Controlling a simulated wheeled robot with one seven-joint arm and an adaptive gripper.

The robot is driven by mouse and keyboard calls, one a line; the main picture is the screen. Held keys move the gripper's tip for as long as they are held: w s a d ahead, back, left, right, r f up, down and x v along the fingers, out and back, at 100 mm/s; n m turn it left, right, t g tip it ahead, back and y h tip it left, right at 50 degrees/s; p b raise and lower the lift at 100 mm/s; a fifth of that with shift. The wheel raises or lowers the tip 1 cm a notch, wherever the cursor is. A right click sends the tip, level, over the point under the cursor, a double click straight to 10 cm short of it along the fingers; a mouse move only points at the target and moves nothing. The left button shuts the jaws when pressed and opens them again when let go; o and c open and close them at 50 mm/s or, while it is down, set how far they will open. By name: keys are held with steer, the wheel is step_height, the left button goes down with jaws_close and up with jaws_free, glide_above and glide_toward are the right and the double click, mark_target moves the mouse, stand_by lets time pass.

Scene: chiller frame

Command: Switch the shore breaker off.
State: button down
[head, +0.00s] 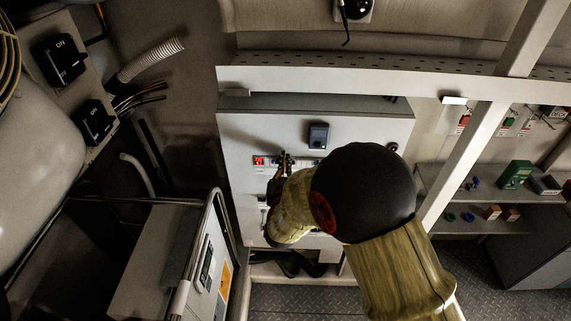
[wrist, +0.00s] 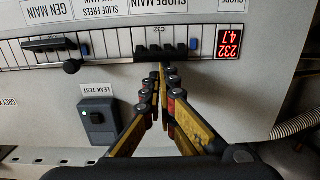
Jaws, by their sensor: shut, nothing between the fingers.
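The shore breaker (wrist: 161,52) is a wide black toggle block on the panel's breaker strip, beside the upside-down label SHORE MAIN (wrist: 160,5) in the wrist view. My gripper (wrist: 163,68) is shut and empty, its fingertips right at the breaker's lower edge in that view. I cannot tell whether they touch it. The tips hide part of the toggle's edge, so its position is unclear. In the head view my gripper (head: 284,158) is at the panel, and my arm hides much of the strip.
A red display (wrist: 229,42) reading 232 and 4.7 is right of the breaker. The generator breaker (wrist: 48,45) is farther left, and a leak test box (wrist: 97,121) is below left. The white panel (head: 240,130) has bare space around. Two black ON switches (head: 58,62) are at far left.

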steer(key=shift+s+f+t+b, duration=0.3)
steer(key=shift+t+b, duration=0.35)
steer(key=shift+b, duration=1.55)
steer(key=shift+s+f+t+b, duration=0.15)
steer(key=shift+f+t+b, duration=0.35)
steer(key=shift+b, duration=1.7)
steer(key=t+b, duration=0.1)
steer(key=b, duration=0.4)
steer(key=f+t+b, duration=0.1)
steer(key=t+b, duration=0.1)
steer(key=b, duration=0.3)
steer(key=f+t+b, duration=0.1)
steer(key=b, duration=0.3)
steer(key=shift+s+b, duration=0.4)
steer(key=shift+r, duration=0.35)
steer(key=shift+f, duration=0.1)
